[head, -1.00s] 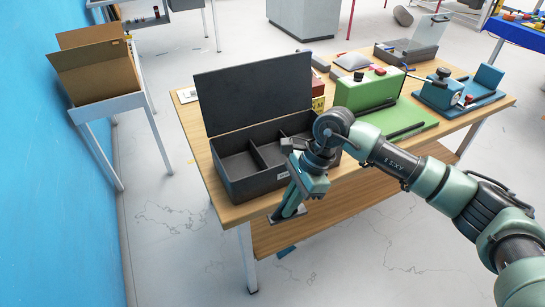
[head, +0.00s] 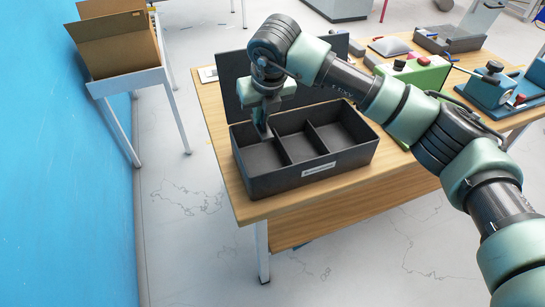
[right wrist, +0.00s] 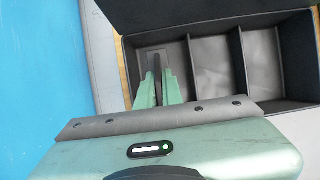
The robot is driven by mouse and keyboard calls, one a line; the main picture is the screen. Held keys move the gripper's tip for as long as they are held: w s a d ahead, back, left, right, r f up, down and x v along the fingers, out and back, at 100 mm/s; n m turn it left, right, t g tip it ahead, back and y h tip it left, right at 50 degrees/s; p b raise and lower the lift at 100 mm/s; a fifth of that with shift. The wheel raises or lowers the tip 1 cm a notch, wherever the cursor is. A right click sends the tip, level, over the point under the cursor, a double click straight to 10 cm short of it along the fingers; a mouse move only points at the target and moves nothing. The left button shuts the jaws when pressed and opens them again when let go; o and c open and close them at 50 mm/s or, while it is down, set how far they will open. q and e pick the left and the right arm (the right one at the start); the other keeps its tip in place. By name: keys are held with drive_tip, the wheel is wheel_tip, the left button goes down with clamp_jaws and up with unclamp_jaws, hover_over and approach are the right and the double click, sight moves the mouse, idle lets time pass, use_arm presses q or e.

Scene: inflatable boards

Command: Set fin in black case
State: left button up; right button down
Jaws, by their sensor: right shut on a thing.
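The black case (head: 318,180) stands on the wooden table with its lid up at the back. It has three compartments side by side. My right gripper (head: 264,132) is over the leftmost compartment and points down. In the right wrist view, the gripper (right wrist: 158,88) is shut on a thin dark grey piece, the fin (right wrist: 156,62). The fin is at the left compartment of the case (right wrist: 220,22). I cannot tell whether it touches the case floor. The middle and right compartments look empty. My left gripper is not in view.
Right of the case on the wooden table (head: 370,198) are a green box (head: 425,76), a blue vise-like tool (head: 490,90) and a grey open box (head: 450,40). A cardboard box (head: 118,45) stands on a side table by the blue wall.

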wheel_tip(320, 180, down, 10)
drive_tip(key=b, duration=0.3)
drive_tip(key=shift+f, duration=0.1)
wheel_tip(320, 180, down, 4)
drive_tip(key=shift+w+f+b, duration=0.1)
drive_tip(key=shift+f+b, duration=0.15)
drive_tip(key=shift+b, duration=0.8)
drive_tip(key=shift+f, duration=0.2)
drive_tip(key=shift+f, duration=0.1)
drive_tip(key=c, duration=1.6)
unclamp_jaws()
drive_tip(key=shift+o, duration=0.2)
